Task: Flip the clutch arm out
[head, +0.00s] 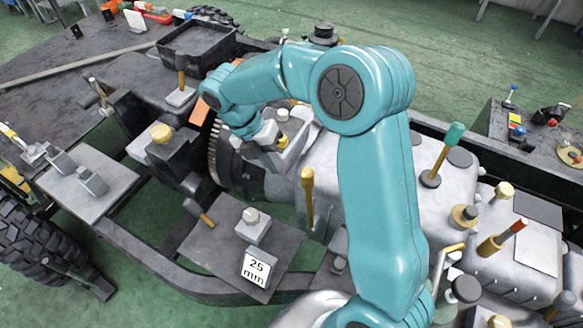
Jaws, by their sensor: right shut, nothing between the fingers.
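My right arm reaches across the middle of the head view, and its gripper (266,139) points down beside the toothed flywheel ring (213,152). The gripper is shut and empty; my own wrist partly hides its fingertips. I cannot tell for sure which part is the clutch arm. A lever with a yellow-brown handle (307,190) stands upright just right of the flywheel housing. A short lever with a brown grip (203,215) lies tilted at the left edge of a dark plate. My left gripper is not in view.
The dark plate (215,250) carries a white-knobbed block (251,222) and a "25 mm" sign (257,268). A green-topped lever (446,150) stands on the grey casing at right. A black open tray (197,48) is at the back left, and a tyre (40,235) at lower left.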

